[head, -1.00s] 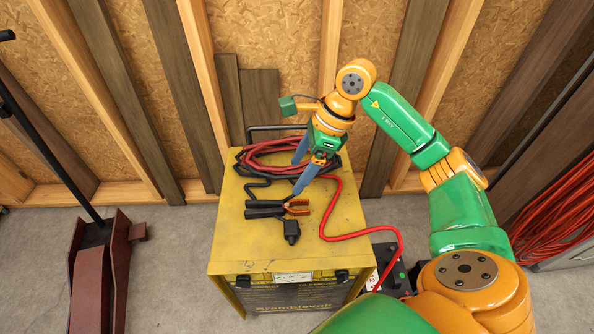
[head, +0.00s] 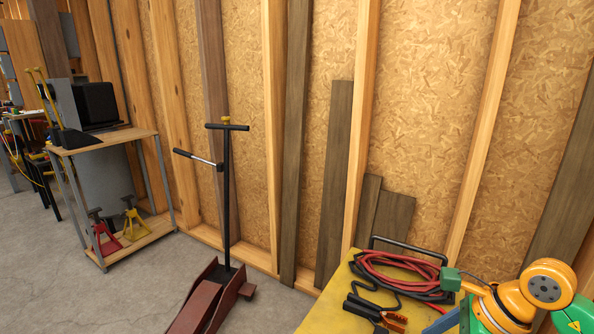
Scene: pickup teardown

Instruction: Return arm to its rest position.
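My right arm (head: 547,287), green and orange, comes in at the bottom right corner beside the yellow cabinet (head: 352,290). Its gripper (head: 443,321) is mostly cut off by the bottom edge. Only part of a blue-grey finger shows, over the cabinet top, so its opening cannot be judged. My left gripper is not in view.
Red and black cables (head: 398,268) and a clamp with orange jaws (head: 393,321) lie on the cabinet. A dark red floor jack (head: 208,297) stands left of it. A shelf (head: 100,139) with jack stands (head: 135,218) is farther left. Concrete floor lies open at left.

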